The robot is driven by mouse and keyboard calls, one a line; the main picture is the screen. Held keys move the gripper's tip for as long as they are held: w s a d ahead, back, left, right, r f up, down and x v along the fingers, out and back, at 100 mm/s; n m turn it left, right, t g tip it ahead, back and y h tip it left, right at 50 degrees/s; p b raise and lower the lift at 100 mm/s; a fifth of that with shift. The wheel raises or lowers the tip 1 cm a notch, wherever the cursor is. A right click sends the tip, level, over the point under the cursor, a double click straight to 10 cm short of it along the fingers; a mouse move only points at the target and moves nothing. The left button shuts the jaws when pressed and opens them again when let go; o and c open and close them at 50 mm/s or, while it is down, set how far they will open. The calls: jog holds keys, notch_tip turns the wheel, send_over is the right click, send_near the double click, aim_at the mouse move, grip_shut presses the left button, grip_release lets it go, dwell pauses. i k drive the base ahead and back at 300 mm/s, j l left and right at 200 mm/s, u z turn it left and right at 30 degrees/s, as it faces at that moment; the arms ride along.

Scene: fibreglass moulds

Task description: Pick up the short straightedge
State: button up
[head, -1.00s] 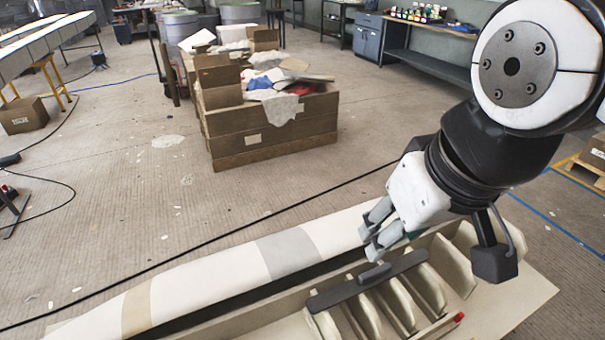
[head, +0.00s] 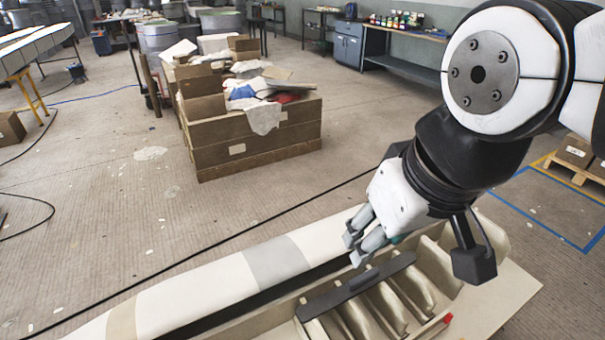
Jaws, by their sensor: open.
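The short straightedge (head: 340,295) is a dark flat bar with a small raised grip in its middle. It lies across the pale ribs (head: 392,305) of the mould, beside the long white mould surface. My gripper (head: 357,246) is just above and behind the straightedge, near its raised grip, pointing down and to the left. Its grey fingers are apart and hold nothing. A gap shows between the fingertips and the bar, though its exact size is hard to judge.
The long white mould (head: 210,288) with a grey band runs along the front. A small red item (head: 447,319) sits at the mould's right. A wooden crate (head: 250,135) full of scraps stands on the floor behind. Open floor lies between them. A workbench (head: 415,65) stands far back.

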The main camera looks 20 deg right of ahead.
aim_at(311, 310)
jog(key=z, duration=0.5)
jog(key=k+j+z, duration=0.1)
jog(key=j+z, duration=0.2)
jog(key=k+j+z, duration=0.15)
jog(key=j+z, duration=0.2)
jog(key=k+j+z, duration=0.15)
jog(key=z, duration=0.15)
